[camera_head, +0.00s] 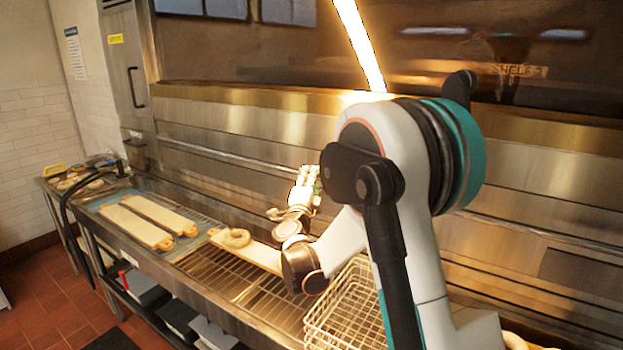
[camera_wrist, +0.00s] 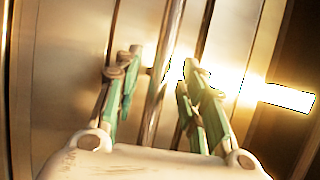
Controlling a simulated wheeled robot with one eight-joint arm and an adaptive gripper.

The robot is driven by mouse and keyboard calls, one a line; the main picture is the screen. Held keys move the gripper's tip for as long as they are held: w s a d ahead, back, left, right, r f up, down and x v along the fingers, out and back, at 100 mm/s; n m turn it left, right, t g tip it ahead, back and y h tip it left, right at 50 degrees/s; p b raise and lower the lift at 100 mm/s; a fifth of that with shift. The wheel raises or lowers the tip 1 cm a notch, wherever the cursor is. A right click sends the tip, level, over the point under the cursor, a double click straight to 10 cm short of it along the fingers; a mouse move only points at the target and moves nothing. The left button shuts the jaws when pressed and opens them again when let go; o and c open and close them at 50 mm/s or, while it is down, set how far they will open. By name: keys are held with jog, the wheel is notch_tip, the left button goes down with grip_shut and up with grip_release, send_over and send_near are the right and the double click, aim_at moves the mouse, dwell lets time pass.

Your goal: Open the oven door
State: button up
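The oven (camera_head: 280,122) is a wide steel front with dark windows above, filling the back of the head view. A long horizontal bar handle (camera_head: 222,156) runs along its lower front. My gripper (camera_head: 308,180) is in front of this bar in the head view, and my arm hides part of the bar. In the wrist view, my gripper (camera_wrist: 168,78) has its green fingers spread apart. The bar (camera_wrist: 170,45) passes between them, with a gap visible on both sides. The steel panel (camera_wrist: 65,60) behind the bar looks flush and closed.
A steel counter with a wire rack (camera_head: 225,278) stands before the oven. A lit strip (camera_head: 360,45) glares above; red tile floor is left.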

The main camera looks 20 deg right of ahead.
jog(key=shift+x, duration=1.3)
jog(key=shift+c, duration=0.6)
grip_shut()
notch_tip(320, 180, up, 37)
jog(key=p, duration=1.7)
jog(key=shift+p, duration=0.35)
jog(key=shift+o, duration=0.6)
grip_release()
jog(key=shift+s+a+f, duration=0.1)
